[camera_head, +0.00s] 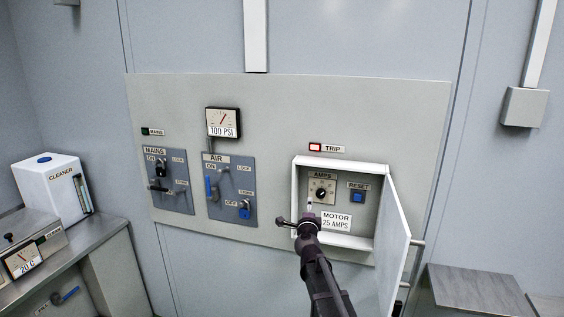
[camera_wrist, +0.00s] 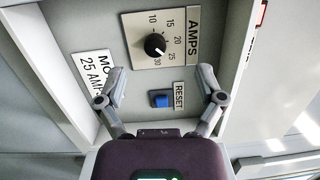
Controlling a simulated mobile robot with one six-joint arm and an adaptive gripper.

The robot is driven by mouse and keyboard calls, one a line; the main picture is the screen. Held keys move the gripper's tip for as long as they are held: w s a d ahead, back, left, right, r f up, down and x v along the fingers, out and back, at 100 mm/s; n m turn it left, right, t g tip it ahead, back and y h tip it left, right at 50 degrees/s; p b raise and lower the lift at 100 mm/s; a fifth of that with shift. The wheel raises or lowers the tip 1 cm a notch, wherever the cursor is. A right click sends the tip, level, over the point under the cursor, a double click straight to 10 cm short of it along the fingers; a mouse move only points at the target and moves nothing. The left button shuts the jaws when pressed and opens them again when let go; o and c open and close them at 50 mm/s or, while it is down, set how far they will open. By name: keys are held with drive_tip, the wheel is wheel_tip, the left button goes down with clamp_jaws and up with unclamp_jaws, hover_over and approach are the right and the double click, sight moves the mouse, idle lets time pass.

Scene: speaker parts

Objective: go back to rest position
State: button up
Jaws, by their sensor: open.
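My gripper (camera_head: 297,222) is in front of the open motor box (camera_head: 296,185) in the head view, near its lower left part. In the wrist view my gripper (camera_wrist: 162,92) is open, with its two fingers spread apart and nothing between them. Beyond the fingers are a black AMPS knob (camera_wrist: 155,45) and a blue RESET button (camera_wrist: 160,100). Its pointer is on the 30 side of the dial in the wrist view. The AMPS knob (camera_head: 321,193) and RESET button (camera_head: 358,196) also show inside the box in the head view.
The box door (camera_head: 394,250) stands open to the right of my arm. A red TRIP lamp (camera_head: 315,147) is above the box. AIR panel (camera_head: 231,187) and MAINS panel (camera_head: 168,182) are to the left. A bench with a cleaner container (camera_head: 50,188) is at far left.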

drive_tip(key=s+a+f+n+g+y, duration=0.35)
drive_tip(key=s+f+n, duration=0.2)
drive_tip(key=n, duration=0.25)
drive_tip(key=s+a+f+n+g+y, duration=0.2)
drive_tip(key=s+f+n+g+y, duration=0.25)
drive_tip(key=s+n, duration=0.3)
drive_tip(key=s+d+f+n+g+h, duration=0.1)
drive_tip(key=s+d+f+g, duration=0.2)
drive_tip(key=s, duration=0.3)
drive_tip(key=s+d+f+n+g+h, duration=0.2)
drive_tip(key=s+d+f+g, duration=0.1)
drive_tip(key=s, duration=0.4)
drive_tip(key=s+d+f+n+g+h, duration=0.1)
drive_tip(key=s+d+f+g+h, duration=0.1)
drive_tip(key=s, duration=0.5)
drive_tip(key=d+f+g, duration=0.1)
drive_tip(key=d+g, duration=0.1)
drive_tip(key=d, duration=0.1)
drive_tip(key=shift+s+d+f, duration=0.15)
drive_tip(key=shift+d, duration=0.15)
